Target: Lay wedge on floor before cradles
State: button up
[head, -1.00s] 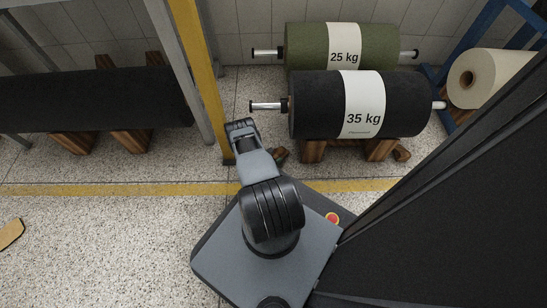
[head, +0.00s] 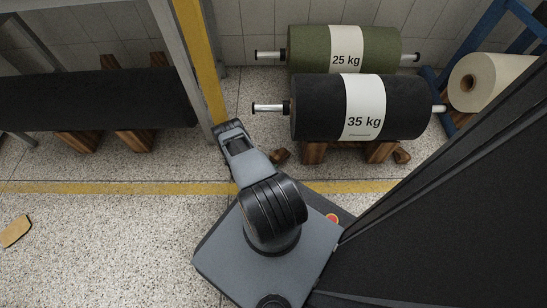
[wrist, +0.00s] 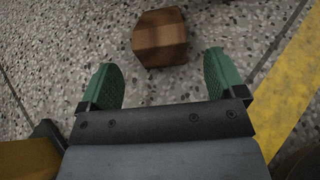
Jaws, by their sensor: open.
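A brown wooden wedge (head: 281,156) lies on the speckled floor by the left foot of the front cradle (head: 314,152). A wooden block, apparently this wedge, shows in the wrist view (wrist: 160,38) beyond my fingertips. My gripper (wrist: 160,75) has its two green fingers spread wide, with bare floor between them. The block is ahead of the fingers and not touched. In the head view my wrist hides the fingers. A second wedge (head: 402,155) lies by the right foot of the front cradle.
A black 35 kg roll (head: 405,105) rests on the front cradle, with a green 25 kg roll (head: 310,45) behind. A yellow post (head: 200,60) stands close to my arm. A yellow floor line (head: 120,187) crosses in front. A tan piece (head: 15,232) lies far left.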

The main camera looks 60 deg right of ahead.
jog(key=shift+p+v, duration=0.8)
jog(key=shift+v, duration=2.4)
